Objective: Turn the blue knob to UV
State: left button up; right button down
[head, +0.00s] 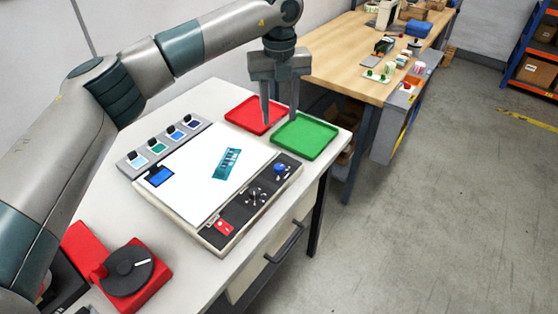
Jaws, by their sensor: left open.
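The blue knob (280,168) sits on the dark control strip (250,196) along the front right edge of a white-topped machine (200,165). Its marking and the UV label are too small to read. My left gripper (280,119) points down, open and empty, beyond the machine's far right corner. Its fingertips are above the red tray and the green tray, farther back than the knob and apart from it. My right gripper is not in view.
A red tray (245,116) and a green tray (304,137) lie at the table's far end. A teal board (227,163) lies on the white panel. A red device with a black disc (128,270) is at lower left. A wooden bench (345,55) stands behind.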

aim_at(279, 166)
pick_arm(q)
notch_tip(279, 166, down, 16)
jog(key=p, duration=0.6)
jog(key=shift+r, duration=0.15)
jog(key=shift+f+p, duration=0.45)
jog(key=shift+f, duration=0.35)
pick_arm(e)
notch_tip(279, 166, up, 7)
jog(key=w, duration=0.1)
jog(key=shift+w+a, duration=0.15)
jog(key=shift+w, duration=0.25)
pick_arm(q)
grip_shut()
jog(key=c, duration=1.1)
grip_release()
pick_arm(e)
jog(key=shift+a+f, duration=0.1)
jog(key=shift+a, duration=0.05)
